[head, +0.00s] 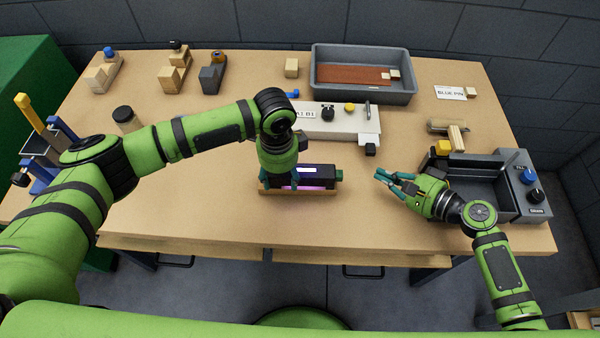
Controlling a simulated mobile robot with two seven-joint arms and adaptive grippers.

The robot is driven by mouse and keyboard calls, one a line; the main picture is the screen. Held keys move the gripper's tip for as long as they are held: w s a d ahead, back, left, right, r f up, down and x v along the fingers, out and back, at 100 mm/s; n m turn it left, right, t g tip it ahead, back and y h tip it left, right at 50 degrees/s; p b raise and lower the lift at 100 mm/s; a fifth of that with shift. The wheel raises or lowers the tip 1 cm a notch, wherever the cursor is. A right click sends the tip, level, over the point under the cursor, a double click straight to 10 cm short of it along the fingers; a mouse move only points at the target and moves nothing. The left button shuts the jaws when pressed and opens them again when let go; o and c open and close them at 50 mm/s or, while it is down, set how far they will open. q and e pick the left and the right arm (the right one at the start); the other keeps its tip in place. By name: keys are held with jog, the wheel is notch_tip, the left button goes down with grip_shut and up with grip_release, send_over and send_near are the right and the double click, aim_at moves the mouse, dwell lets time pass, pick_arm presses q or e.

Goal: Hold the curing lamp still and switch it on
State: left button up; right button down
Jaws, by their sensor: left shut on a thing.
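The curing lamp (319,176) is a dark box-like unit with a green end piece (339,175) on its right side. It sits at the front middle of the table in a low wooden tray or base (301,192). A pink-purple glow shows along its lower front. My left gripper (292,181) reaches down from above and is shut on the lamp's left part, hiding some of it. My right gripper (380,175) is apart from the lamp, to the right of the green end. Its teal fingers point left toward the lamp and look empty; their gap is unclear.
A pale control box (335,124) with knobs stands behind the lamp. A grey tray (362,90) is at the back. Wooden block pieces (101,75) lie back left. The table's front strip is clear.

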jog(key=shift+d, duration=0.2)
pick_arm(q)
jog(key=o, duration=1.3)
notch_tip(320, 180, up, 12)
jog(key=shift+f, duration=0.1)
